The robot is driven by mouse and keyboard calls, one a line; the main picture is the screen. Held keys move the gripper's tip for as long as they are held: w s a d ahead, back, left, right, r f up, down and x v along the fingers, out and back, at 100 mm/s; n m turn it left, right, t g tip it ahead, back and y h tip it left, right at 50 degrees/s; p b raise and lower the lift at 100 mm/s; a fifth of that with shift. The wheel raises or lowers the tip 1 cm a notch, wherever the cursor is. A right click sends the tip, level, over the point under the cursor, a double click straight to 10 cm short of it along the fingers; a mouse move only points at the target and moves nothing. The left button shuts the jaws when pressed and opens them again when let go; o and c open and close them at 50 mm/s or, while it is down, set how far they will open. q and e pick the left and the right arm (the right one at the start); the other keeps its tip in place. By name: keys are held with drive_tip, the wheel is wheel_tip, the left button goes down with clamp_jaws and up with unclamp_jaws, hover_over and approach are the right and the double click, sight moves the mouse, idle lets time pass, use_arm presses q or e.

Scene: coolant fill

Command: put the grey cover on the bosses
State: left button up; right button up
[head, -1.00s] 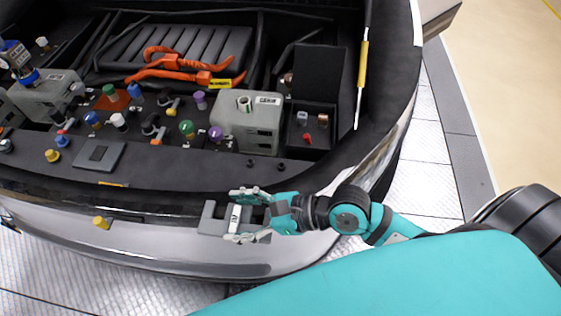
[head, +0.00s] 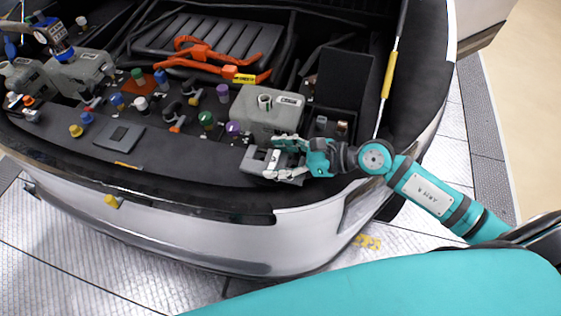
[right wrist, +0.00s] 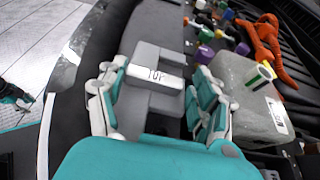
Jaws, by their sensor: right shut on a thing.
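The grey cover (head: 256,165) is a block with a slot and a white label; the label shows in the right wrist view (right wrist: 155,78). My right gripper (head: 284,159) is shut on it, with one finger on each side. In the right wrist view (right wrist: 160,103) the cover lies between both fingers. The cover is above the black front ledge, just in front of the grey tank (head: 262,113). I cannot tell whether it touches the ledge. The bosses are not visible; the cover and gripper hide that part of the ledge.
Several coloured caps, such as a purple one (head: 233,128) and a green one (head: 206,119), stand left of the cover. A black open box (head: 345,83) is behind my gripper. A yellow-handled rod (head: 389,75) leans at the right. Orange cables (head: 215,58) lie farther back.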

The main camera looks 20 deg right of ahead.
sight(281, 164)
drive_tip(key=shift+w+d, duration=0.45)
drive_tip(key=shift+w, duration=0.15)
wheel_tip(281, 164, down, 3)
drive_tip(key=shift+s+a+r, duration=0.1)
drive_tip(key=shift+s, duration=0.05)
use_arm(q)
drive_tip(key=shift+s+a+r, duration=0.15)
drive_tip(key=shift+a, duration=0.45)
use_arm(e)
drive_tip(key=shift+f, duration=0.35)
drive_tip(key=shift+f, duration=0.15)
drive_tip(key=o, duration=1.2)
drive_tip(key=shift+c, duration=0.2)
